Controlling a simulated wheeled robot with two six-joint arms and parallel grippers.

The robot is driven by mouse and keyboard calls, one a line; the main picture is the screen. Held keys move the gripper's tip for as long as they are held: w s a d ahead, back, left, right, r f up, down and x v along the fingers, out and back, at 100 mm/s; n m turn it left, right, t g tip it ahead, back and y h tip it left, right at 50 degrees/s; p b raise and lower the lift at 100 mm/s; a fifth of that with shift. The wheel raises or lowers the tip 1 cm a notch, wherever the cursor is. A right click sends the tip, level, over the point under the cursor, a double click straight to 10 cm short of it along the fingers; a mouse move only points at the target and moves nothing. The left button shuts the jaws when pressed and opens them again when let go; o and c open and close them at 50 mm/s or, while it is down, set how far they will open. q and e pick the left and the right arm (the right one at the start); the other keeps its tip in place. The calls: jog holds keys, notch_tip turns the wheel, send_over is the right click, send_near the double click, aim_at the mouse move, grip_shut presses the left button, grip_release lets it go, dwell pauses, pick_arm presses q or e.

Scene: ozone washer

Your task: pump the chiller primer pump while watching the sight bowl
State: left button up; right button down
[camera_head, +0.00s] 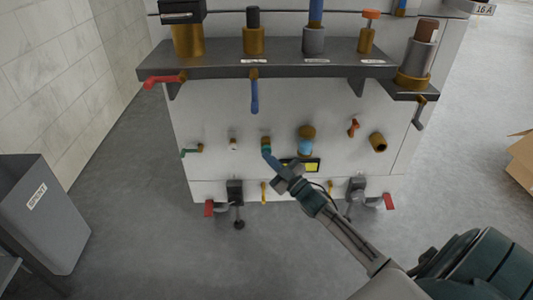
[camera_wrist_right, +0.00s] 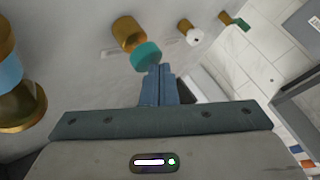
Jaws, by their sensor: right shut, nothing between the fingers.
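The primer pump appears to be the brass fitting with a teal knob (camera_head: 266,142) on the white front panel. Its teal knob (camera_wrist_right: 146,55) and brass body (camera_wrist_right: 127,33) show in the wrist view. My right gripper (camera_head: 268,155) is shut and empty, its blue fingertips (camera_wrist_right: 157,70) at the teal knob's edge. I cannot tell whether they touch it. The likely sight bowl, brass on top with a pale blue bowl (camera_head: 305,146), is just right of the pump. Its blue part (camera_wrist_right: 9,73) is cut off at the wrist view's left edge. My left gripper is not in view.
A dark shelf (camera_head: 215,68) with brass valves juts out above. A red lever (camera_head: 164,80) and a blue lever (camera_head: 254,95) hang from it. A small yellow display (camera_head: 310,166) sits below the bowl. A grey bin (camera_head: 45,210) stands left; the floor between is clear.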

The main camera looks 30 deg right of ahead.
jog(key=shift+w+d+b, duration=0.3)
jog(key=shift+w+d, duration=0.1)
jog(key=shift+w, duration=0.25)
dwell(0.7)
jog(key=s+a+p, duration=0.1)
jog(key=s+p, duration=0.1)
jog(key=shift+s+a, duration=0.35)
dwell(0.4)
jog(key=shift+s+a+p, duration=0.45)
jog(key=shift+s+p, duration=0.2)
jog(key=shift+s, duration=0.05)
jog(key=shift+s+a+p, duration=0.4)
jog(key=shift+s+p, duration=0.2)
jog(key=shift+s, duration=0.15)
jog(key=shift+s+a+p, duration=0.45)
jog(key=shift+s+p, duration=0.2)
jog(key=shift+s, duration=0.05)
